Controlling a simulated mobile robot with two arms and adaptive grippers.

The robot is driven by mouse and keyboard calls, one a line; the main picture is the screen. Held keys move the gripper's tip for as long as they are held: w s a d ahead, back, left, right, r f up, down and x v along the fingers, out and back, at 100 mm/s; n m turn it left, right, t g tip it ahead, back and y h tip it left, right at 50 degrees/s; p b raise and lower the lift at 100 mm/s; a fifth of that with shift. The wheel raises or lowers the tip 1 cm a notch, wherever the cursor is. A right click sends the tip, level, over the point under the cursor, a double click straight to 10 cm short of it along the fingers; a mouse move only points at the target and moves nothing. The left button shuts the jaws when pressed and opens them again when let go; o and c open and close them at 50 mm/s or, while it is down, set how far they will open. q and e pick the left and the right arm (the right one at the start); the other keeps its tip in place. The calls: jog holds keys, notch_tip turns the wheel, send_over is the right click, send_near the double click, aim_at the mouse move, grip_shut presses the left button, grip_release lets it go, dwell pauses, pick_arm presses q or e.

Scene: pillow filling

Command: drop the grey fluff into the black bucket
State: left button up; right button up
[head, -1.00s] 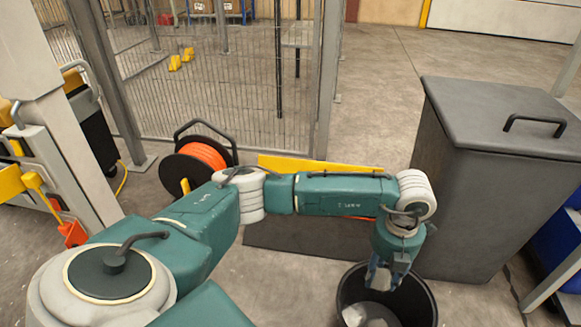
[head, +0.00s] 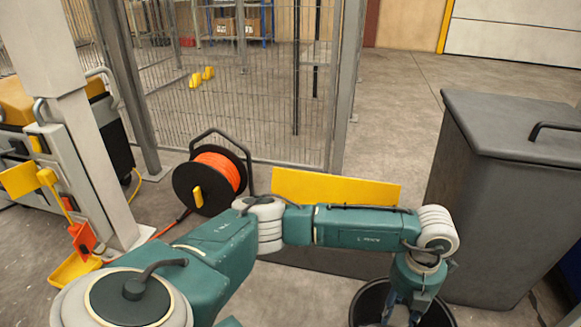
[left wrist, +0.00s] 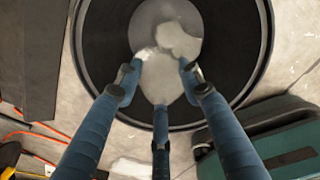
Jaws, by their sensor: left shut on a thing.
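The black bucket (head: 362,303) is cut off by the bottom edge of the head view, with my left gripper (head: 402,314) reaching down over it. In the left wrist view I look into the bucket (left wrist: 247,50). My left gripper (left wrist: 160,72) is shut on a pale grey piece of fluff (left wrist: 161,84) above the bucket's opening. Another pale piece of fluff (left wrist: 180,40) shows past the fingertips, seemingly lower in the bucket. The held fluff is hardly visible in the head view. My right gripper is in neither view.
A large dark grey lidded bin (head: 500,200) stands right of the bucket. A yellow panel (head: 335,187) rises behind my arm. An orange cable reel (head: 212,178) stands by the mesh fence (head: 262,85). Open floor (head: 400,100) lies beyond.

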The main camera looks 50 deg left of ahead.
aim_at(399, 311)
pick_arm(q)
jog(key=o, duration=0.8)
jog(key=shift+r, duration=0.1)
notch_tip(399, 311, up, 12)
jog(key=shift+f, duration=0.1)
dwell(0.4)
